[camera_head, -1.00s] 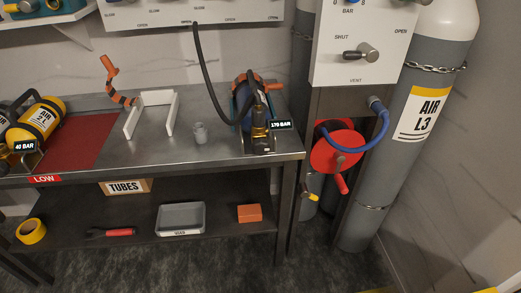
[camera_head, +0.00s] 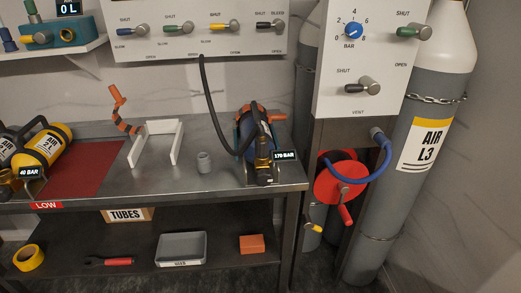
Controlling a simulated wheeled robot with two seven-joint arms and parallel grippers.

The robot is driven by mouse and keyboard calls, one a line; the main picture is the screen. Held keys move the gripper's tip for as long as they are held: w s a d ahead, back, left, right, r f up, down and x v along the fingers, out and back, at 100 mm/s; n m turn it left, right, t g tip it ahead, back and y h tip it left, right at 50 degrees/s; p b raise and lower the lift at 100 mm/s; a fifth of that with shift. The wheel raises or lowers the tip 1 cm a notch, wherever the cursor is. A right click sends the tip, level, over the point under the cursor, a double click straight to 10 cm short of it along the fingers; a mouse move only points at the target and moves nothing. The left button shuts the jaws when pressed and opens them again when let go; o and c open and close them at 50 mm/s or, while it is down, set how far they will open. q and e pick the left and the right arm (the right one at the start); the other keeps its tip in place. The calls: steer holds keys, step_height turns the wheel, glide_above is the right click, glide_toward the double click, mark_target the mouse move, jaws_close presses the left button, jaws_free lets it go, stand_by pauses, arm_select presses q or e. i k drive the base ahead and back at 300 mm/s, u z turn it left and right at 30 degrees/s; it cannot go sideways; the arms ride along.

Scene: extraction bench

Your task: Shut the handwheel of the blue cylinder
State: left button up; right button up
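The blue cylinder (camera_head: 246,129) lies in a cradle near the right end of the steel bench, with an orange strap (camera_head: 274,116) by it. Its brass and black valve end (camera_head: 264,160) points toward me, and a black hose runs from there up to the wall panel. A tag beside it reads 170 BAR (camera_head: 284,156). The handwheel is too small to make out clearly, and its setting cannot be told. Neither of my grippers is in view.
Yellow cylinders (camera_head: 48,146) lie by a red mat (camera_head: 92,168). A red hose reel (camera_head: 328,184) and tall AIR L3 cylinder (camera_head: 410,195) stand right of the bench.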

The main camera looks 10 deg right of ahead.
mark_target(263, 177)
steer(key=k, duration=0.5)
steer(key=u, duration=2.1)
steer(key=i, duration=1.4)
steer(key=z, duration=2.25)
